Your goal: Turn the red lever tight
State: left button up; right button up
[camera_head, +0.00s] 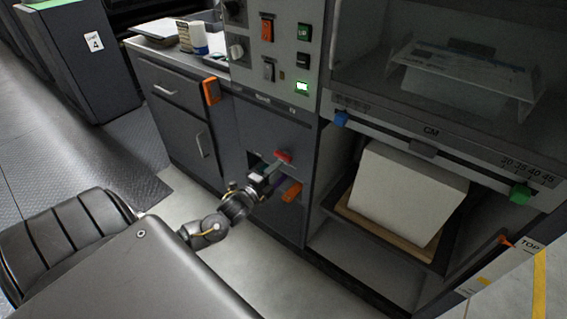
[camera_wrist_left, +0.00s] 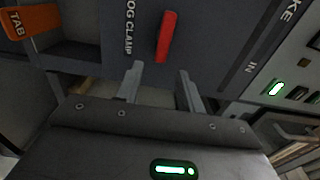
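The red lever (camera_head: 283,156) sits on the dark front panel of the machine, below the lit green button. In the left wrist view the red lever (camera_wrist_left: 166,37) is a short red bar, slightly tilted, beside the lettering "OG CLAMP". My left gripper (camera_head: 266,172) is at the panel, just in front of the lever. In the left wrist view its two fingers (camera_wrist_left: 160,80) are apart with nothing between them, and the lever lies beyond their tips, roughly in line with the gap. My right gripper is not in view.
An orange handle marked "TAB" (camera_wrist_left: 35,20) is near the lever; it also shows in the head view (camera_head: 291,192). Another orange piece (camera_head: 211,90) is on the cabinet corner. A paper stack (camera_head: 405,195) sits in the bay at right. The floor (camera_head: 270,270) before the panel is clear.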

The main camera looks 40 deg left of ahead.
pick_arm(q)
jog(key=s, duration=0.4)
jog(key=shift+s, duration=0.4)
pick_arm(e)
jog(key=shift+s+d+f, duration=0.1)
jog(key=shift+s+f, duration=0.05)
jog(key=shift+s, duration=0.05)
